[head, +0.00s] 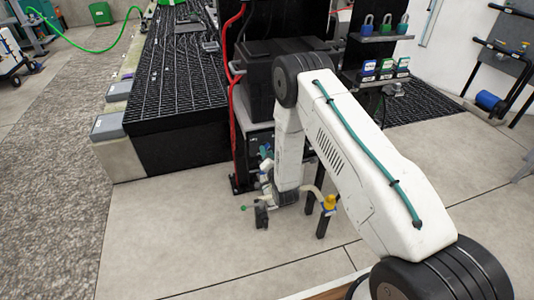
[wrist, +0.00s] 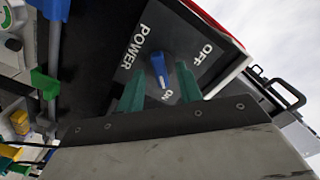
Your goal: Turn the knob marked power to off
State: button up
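The power knob (wrist: 158,68) is a blue handle on a dark panel (wrist: 190,28) lettered POWER, OFF and ON. The handle's lower end points at ON; OFF is up and to the right. My gripper (wrist: 159,84) is open, with its two green fingers apart. The knob shows between the fingertips, one finger on each side. I cannot tell whether either finger touches it. In the head view my white arm reaches down in front of the dark cabinet (head: 290,55), and the knob cannot be made out there.
In the head view, a red hose (head: 231,110) runs down the cabinet's left side, and a black grating platform (head: 170,75) lies further left. Floor in front is clear.

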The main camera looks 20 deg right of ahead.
jog(key=shift+w, duration=0.4)
grip_shut()
jog(key=shift+n, duration=0.3)
jog(key=shift+d+n, duration=0.1)
jog(key=shift+n, duration=8.5)
